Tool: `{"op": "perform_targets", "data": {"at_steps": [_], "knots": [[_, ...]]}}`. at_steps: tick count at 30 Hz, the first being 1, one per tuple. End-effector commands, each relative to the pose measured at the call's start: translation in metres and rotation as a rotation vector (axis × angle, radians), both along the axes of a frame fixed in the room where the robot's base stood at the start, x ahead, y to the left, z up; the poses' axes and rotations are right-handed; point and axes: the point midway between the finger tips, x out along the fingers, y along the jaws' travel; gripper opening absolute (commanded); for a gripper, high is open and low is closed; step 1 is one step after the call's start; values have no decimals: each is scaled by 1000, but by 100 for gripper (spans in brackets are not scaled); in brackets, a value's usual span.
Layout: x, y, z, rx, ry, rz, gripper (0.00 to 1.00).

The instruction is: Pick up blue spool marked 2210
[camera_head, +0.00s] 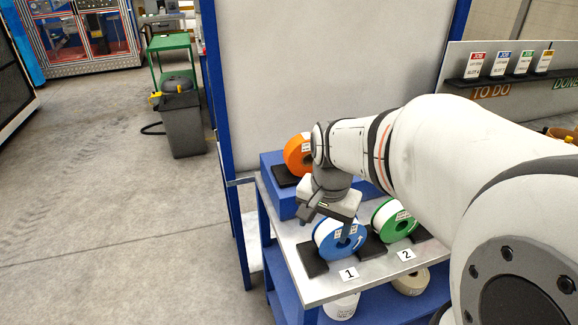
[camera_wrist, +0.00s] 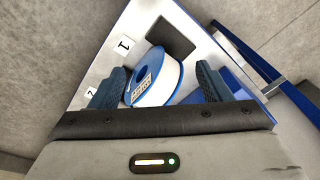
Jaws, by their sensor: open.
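The blue spool (camera_head: 324,236) with a white winding stands on its rim at the place marked 1 on the metal bench top. It also shows in the wrist view (camera_wrist: 158,82), where its side label is too small to read surely. My gripper (camera_head: 325,222) is open just above the blue spool and partly hides it. In the wrist view my gripper (camera_wrist: 160,84) has one finger on each side of the spool, with nothing held. I cannot tell whether either finger touches it.
A green spool (camera_head: 402,223) stands close at the right, by the card marked 2 (camera_head: 406,255). An orange spool (camera_head: 296,152) sits behind on a blue raised block (camera_head: 282,200). Dark pads flank the blue spool. More spools lie on the lower shelf (camera_head: 375,305).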

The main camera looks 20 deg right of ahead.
Motion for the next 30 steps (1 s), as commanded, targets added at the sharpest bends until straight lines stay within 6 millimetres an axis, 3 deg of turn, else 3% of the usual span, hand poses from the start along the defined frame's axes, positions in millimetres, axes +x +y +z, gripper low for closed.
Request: {"op": "perform_targets", "data": {"at_steps": [3,6,10,20,30], "knots": [[27,-34,3,32,49,-329,71],[42,-56,0,49,76,-548,71],[52,-74,-4,60,97,-723,71],[55,-78,-36,63,104,-783,71],[54,-73,-81,63,102,-782,71]]}}
